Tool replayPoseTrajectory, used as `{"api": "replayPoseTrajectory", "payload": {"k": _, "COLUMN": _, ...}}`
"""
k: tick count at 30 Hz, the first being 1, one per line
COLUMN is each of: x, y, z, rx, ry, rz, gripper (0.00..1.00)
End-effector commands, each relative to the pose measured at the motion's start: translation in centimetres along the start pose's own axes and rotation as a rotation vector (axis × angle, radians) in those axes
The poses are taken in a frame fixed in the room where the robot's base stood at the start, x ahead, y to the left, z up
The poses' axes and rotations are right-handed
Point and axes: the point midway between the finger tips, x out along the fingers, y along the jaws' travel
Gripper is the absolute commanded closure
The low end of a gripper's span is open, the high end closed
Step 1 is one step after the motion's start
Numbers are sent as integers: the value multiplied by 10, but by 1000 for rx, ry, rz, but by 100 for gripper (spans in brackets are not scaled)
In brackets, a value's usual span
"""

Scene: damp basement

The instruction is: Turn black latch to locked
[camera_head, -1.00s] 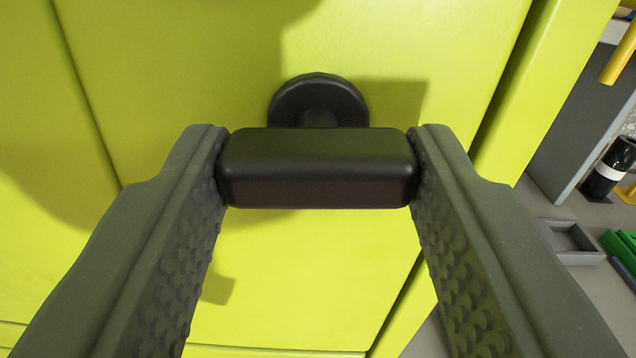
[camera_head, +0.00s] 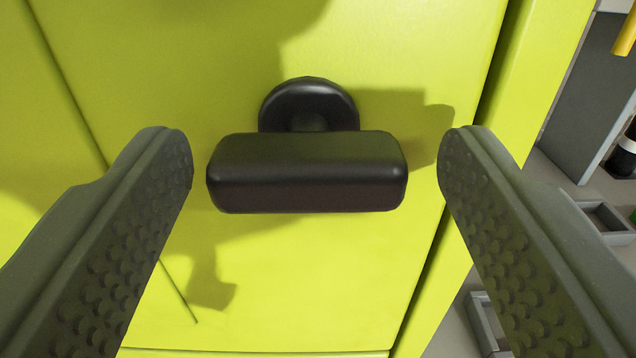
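The black latch (camera_head: 306,173) is a thick rounded bar on a round black base, mounted on a yellow-green cabinet door (camera_head: 300,290). In this view the bar lies across the picture, nearly level. My gripper (camera_head: 316,170) is open, with one textured grey finger on each side of the latch. A small gap shows between the left finger and the bar's left end, and a wider gap at the right end. Neither finger touches the latch. No lock marking is in view.
The door's right edge and a yellow-green frame run down the right side. Beyond it are a grey panel (camera_head: 590,110), a black cylinder with a white band (camera_head: 627,146), a grey tray (camera_head: 606,216) and a yellow bar (camera_head: 625,35). The door face around the latch is clear.

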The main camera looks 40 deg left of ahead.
Motion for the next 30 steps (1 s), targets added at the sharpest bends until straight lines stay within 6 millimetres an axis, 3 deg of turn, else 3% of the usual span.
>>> {"api": "replayPoseTrajectory", "payload": {"k": 6, "x": -2, "y": 0, "z": 0, "rx": -1, "ry": -1, "rz": -1, "gripper": 35}}
{"api": "replayPoseTrajectory", "payload": {"k": 10, "x": -15, "y": 1, "z": 1, "rx": -2, "ry": -2, "rz": 2, "gripper": 35}}
{"api": "replayPoseTrajectory", "payload": {"k": 24, "x": -105, "y": 2, "z": 3, "rx": 0, "ry": -2, "rz": 3, "gripper": 35}}
{"api": "replayPoseTrajectory", "payload": {"k": 30, "x": -128, "y": 1, "z": 2, "rx": -1, "ry": -2, "rz": 1, "gripper": 35}}
